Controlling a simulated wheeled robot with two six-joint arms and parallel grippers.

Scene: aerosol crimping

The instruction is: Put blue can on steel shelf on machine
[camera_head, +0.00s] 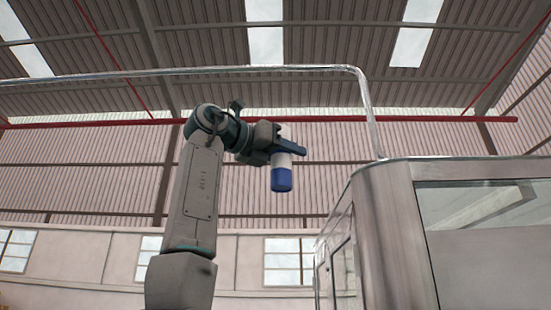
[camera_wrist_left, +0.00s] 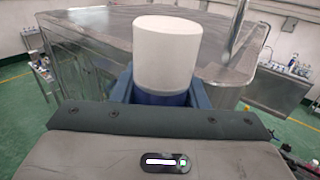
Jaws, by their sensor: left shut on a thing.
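The blue can (camera_head: 281,178) has a blue lower part and a white upper part. My left gripper (camera_head: 286,147) is shut on it and holds it raised, to the left of the machine (camera_head: 395,225) in the head view. In the left wrist view the white part of the can (camera_wrist_left: 166,55) rises between the fingers (camera_wrist_left: 160,92), with a blue band below. Behind it in that view is the machine's flat steel top (camera_wrist_left: 95,28), which I take to be the steel shelf; the can hides part of it. My right gripper is not in view.
A bent metal rail (camera_head: 250,69) runs above my left arm and comes down to the machine's top. In the left wrist view a side table (camera_wrist_left: 280,85) with several small items stands at right, and the green floor (camera_wrist_left: 20,120) shows at left.

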